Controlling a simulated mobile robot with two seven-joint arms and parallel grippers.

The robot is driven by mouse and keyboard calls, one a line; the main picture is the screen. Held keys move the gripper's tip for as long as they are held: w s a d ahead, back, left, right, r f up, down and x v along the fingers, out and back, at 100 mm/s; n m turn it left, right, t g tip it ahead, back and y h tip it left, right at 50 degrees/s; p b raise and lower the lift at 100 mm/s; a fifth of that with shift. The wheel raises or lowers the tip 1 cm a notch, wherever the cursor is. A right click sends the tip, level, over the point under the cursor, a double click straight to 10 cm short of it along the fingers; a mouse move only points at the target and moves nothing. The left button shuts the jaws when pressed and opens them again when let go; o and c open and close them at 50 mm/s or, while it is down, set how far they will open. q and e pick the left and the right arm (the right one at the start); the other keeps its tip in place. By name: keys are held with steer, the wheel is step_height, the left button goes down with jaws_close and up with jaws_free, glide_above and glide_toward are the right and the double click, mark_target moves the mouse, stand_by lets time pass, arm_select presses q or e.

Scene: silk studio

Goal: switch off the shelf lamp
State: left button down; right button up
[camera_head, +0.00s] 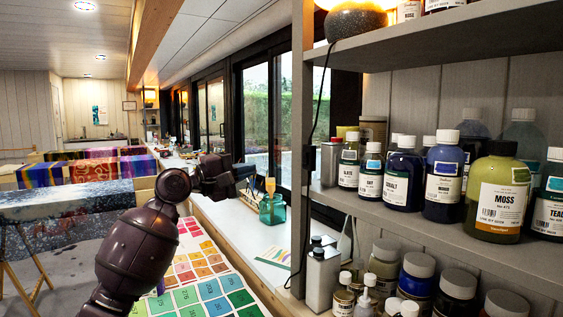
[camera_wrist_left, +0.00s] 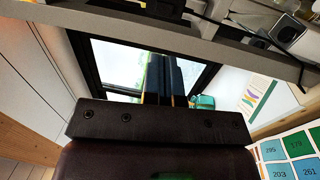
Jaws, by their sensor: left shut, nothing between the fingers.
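The shelf lamp (camera_head: 355,20) stands on the upper shelf at the top of the head view, cut off by the frame edge. It has a dark stone-like base and glows warm yellow, so it is lit. Its dark cord (camera_head: 322,95) hangs down along the shelf post, with a small dark piece, apparently the inline switch (camera_head: 308,157), low on it. My left gripper (camera_head: 249,170) is shut and empty, to the left of the post and apart from it. In the left wrist view its fingers (camera_wrist_left: 164,80) are together. My right gripper is not in view.
Dye bottles (camera_head: 500,195) crowd the middle shelf, and more bottles and a metal can (camera_head: 322,275) stand below. A teal glass jar (camera_head: 272,208) with brushes stands on the white counter. Colour charts (camera_head: 200,270) lie nearer. The grey shelf post (camera_head: 301,130) is close on the right.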

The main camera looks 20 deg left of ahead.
mark_target(304, 155)
arm_select(q)
steer(key=b+x, duration=0.1)
steer(key=x, duration=1.1)
steer(key=shift+w+d, duration=0.2)
steer(key=shift+w, duration=0.05)
steer(key=shift+w+d+r, duration=0.15)
steer(key=shift+w+d, duration=0.2)
steer(key=shift+w, duration=0.1)
